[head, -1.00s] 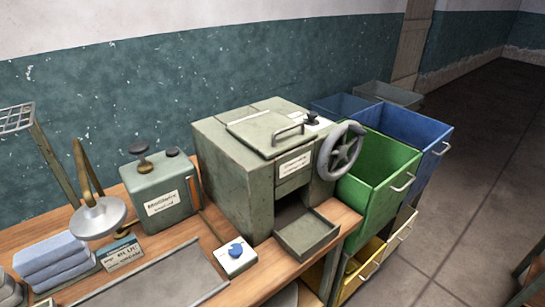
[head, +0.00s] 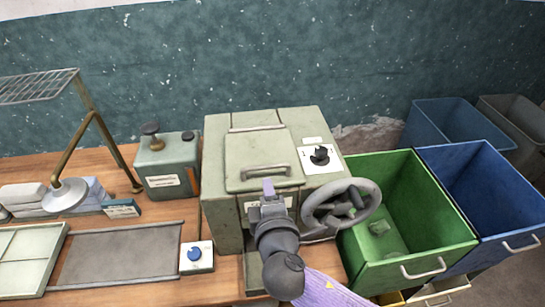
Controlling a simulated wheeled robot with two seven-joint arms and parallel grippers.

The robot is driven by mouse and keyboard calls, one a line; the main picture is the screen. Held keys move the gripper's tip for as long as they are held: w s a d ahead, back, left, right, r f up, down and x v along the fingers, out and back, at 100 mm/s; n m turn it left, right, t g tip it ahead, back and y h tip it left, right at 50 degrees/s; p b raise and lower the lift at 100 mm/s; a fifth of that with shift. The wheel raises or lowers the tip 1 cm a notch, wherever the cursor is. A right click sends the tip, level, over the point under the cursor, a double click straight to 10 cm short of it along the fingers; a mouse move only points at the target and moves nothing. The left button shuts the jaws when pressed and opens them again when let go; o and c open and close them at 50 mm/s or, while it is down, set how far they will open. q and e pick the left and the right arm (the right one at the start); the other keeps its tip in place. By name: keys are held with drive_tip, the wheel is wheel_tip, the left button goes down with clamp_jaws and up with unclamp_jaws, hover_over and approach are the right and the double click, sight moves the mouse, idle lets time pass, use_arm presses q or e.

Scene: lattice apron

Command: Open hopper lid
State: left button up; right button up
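The hopper lid (head: 250,150) is a grey-green square plate on top of the grey-green machine (head: 221,215). It lies flat and closed, with a bar handle (head: 252,174) along its front edge. My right gripper (head: 268,188) reaches up from below, its tips just in front of the handle in the picture. Whether they touch the handle cannot be told. Its fingers are seen edge-on, so their opening is unclear. My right arm hides part of the machine's front. My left gripper is not in view.
A grey handwheel (head: 312,212) sits close right of my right gripper. A black knob (head: 320,155) is on the machine's top right. A green bin (head: 416,195) and blue bin (head: 490,185) stand to the right. A green canister (head: 166,162) and tray (head: 120,255) are on the left.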

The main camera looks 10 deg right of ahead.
sight(261, 169)
drive_tip(key=x, duration=0.4)
drive_tip(key=b+x, duration=0.1)
drive_tip(key=x, duration=0.4)
drive_tip(key=shift+a, duration=0.2)
clamp_jaws()
idle(0.9)
